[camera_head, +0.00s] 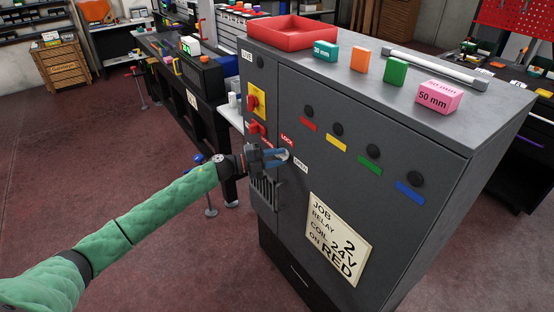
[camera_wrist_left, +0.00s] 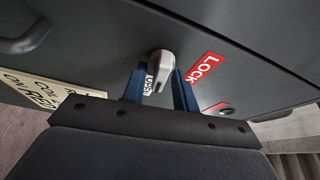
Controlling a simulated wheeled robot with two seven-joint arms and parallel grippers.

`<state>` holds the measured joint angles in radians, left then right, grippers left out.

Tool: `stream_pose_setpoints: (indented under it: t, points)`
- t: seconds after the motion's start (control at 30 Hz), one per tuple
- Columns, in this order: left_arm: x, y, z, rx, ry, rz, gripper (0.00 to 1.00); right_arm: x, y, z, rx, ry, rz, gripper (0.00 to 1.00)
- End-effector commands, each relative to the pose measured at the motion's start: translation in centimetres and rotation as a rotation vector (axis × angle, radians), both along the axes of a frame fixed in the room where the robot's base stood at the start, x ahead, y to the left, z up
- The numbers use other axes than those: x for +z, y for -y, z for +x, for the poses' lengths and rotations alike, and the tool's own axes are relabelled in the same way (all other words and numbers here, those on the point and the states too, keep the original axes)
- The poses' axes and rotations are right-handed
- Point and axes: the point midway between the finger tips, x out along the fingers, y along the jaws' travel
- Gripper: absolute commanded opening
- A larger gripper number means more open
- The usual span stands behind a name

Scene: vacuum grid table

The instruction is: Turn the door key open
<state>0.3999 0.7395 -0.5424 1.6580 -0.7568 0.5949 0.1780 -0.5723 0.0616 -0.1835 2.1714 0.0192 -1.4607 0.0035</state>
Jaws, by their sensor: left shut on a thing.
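The grey cabinet (camera_head: 340,170) stands in the middle of the head view. The door key (camera_wrist_left: 162,64), a light grey rounded handle, is on its door, beside the red LOCK label (camera_wrist_left: 205,67); the LOCK label also shows in the head view (camera_head: 287,140). A white label with dark letters (camera_wrist_left: 149,82) is on the key's other side, partly hidden by a finger. My left gripper (camera_head: 277,156) reaches the door from the left, its blue fingers on either side of the key and shut on it. The key is mostly hidden in the head view. My right gripper is not in view.
A red switch on a yellow plate (camera_head: 256,101) is above left of my gripper. Several black knobs with coloured labels cross the door to the right, above a JOB card (camera_head: 338,238). A red tray (camera_head: 288,33) and small coloured boxes stand on top.

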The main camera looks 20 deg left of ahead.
Motion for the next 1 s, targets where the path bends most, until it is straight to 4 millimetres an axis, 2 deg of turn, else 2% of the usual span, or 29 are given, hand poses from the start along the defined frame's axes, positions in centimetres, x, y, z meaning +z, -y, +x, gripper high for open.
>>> stream_pose_setpoints:
  t: [0.23, 0.7, 0.73, 0.77, 1.0]
  points:
    - [-0.1, 0.03, -0.03, -0.001, 0.039, 0.053, 0.06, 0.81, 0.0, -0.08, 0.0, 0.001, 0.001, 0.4]
    - [-0.11, 0.05, -0.04, -0.001, 0.047, 0.062, 0.06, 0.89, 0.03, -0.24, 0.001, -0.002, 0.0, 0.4]
    - [-0.12, 0.06, -0.04, -0.001, 0.047, 0.062, 0.31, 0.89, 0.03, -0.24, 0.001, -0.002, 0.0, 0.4]
    - [-0.11, 0.05, -0.04, -0.001, 0.047, 0.062, 0.35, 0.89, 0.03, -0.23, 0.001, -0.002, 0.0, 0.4]
    - [-0.06, 0.03, -0.03, -0.001, 0.047, 0.062, 0.35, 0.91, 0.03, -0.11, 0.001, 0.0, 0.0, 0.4]
